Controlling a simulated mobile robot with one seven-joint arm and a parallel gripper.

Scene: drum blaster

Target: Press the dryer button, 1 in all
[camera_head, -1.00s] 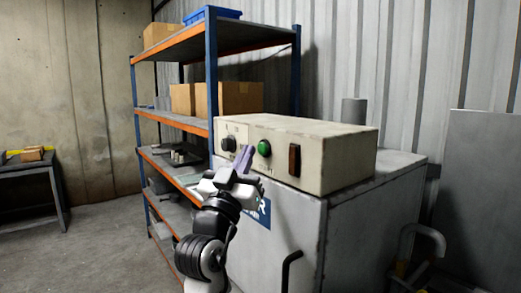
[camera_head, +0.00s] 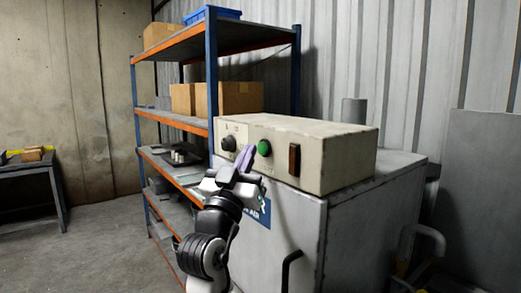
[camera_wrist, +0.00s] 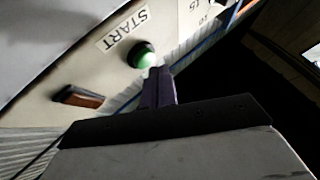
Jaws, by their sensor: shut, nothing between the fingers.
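The green round button (camera_head: 264,148) sits on the front of a cream control box (camera_head: 335,150) on top of a grey cabinet. In the wrist view the green button (camera_wrist: 142,57) has a label reading START beside it. My gripper (camera_head: 250,151) is shut and empty, its purple fingers pointing up toward the box front, just left of the button in the head view.
A black knob (camera_head: 229,143) is left of the button and a brown rocker switch (camera_head: 294,160) is right of it. A metal shelf rack (camera_head: 211,90) with boxes stands close on the left. The grey cabinet (camera_head: 300,225) with a black handle is below the box.

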